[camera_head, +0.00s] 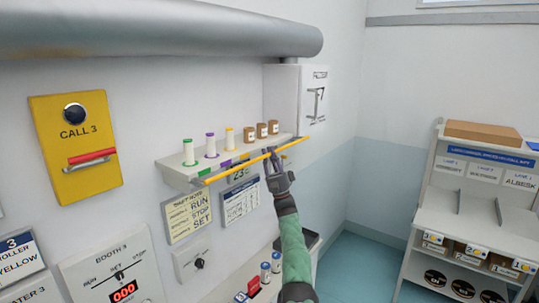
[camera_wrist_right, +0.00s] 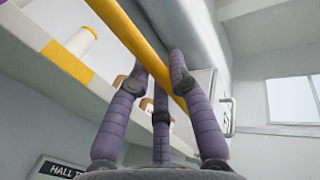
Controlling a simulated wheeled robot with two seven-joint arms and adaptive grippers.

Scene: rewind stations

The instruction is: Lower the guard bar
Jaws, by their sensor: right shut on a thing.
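The guard bar (camera_head: 228,170) is a thin yellow bar along the front edge of a white wall shelf (camera_head: 178,172). My right gripper (camera_head: 272,157) reaches up from below and is shut on the bar, right of its middle. In the right wrist view, the grey-purple fingers of my right gripper (camera_wrist_right: 163,80) close around the yellow bar (camera_wrist_right: 140,45). The bar's part between the fingers is partly hidden. My left gripper is not in view.
White vials with coloured caps (camera_head: 210,146) and several brown bottles (camera_head: 262,130) stand on the shelf behind the bar. A grey pipe (camera_head: 180,35) runs above. A white cabinet (camera_head: 314,95) adjoins the shelf's right end. A lower shelf with vials (camera_head: 265,272) is below.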

